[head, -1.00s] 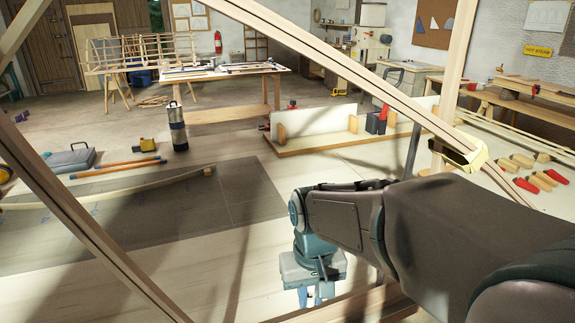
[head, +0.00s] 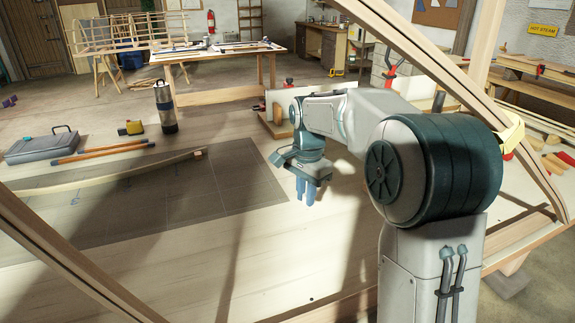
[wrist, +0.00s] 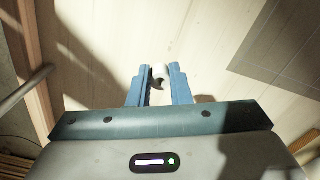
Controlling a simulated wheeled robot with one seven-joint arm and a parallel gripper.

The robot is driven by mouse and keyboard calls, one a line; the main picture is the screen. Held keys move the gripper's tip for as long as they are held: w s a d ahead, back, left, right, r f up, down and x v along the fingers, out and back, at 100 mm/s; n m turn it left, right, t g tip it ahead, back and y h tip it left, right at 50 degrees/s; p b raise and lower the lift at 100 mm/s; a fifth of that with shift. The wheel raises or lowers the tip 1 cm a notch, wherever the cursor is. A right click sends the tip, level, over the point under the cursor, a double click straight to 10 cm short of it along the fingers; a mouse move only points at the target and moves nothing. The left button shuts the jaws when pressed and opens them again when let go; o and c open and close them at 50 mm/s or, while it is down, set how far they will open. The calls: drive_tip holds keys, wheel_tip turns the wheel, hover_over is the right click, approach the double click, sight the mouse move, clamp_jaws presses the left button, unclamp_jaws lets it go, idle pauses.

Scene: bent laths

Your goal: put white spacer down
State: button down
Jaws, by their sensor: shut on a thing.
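The white spacer (wrist: 160,71) shows in the wrist view as a small pale round piece between the fingertips of my gripper (wrist: 159,85). My gripper's blue fingers are shut on it. In the head view my gripper (head: 305,190) points down over the pale wooden bench top, to the right of the dark grid mat (head: 160,195). The spacer cannot be made out in the head view. Its exact height above the bench cannot be told.
A curved lath (head: 110,178) lies across the mat. A steel flask (head: 166,107), a yellow tape measure (head: 131,128), orange-brown rods (head: 100,151) and a grey case (head: 42,146) stand at the left. Long laths cross in front at left and right. The bench around my gripper is clear.

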drive_tip(key=w, duration=0.2)
drive_tip(key=p, duration=0.2)
hover_over(323, 209)
drive_tip(key=shift+m, duration=0.4)
wheel_tip(323, 209, down, 7)
drive_tip(key=shift+s+f, duration=0.1)
drive_tip(key=shift+f, duration=1.95)
drive_tip(key=shift+f, duration=0.1)
drive_tip(key=shift+f, duration=0.15)
drive_tip(key=c, duration=1.3)
unclamp_jaws()
drive_tip(key=shift+c, duration=0.2)
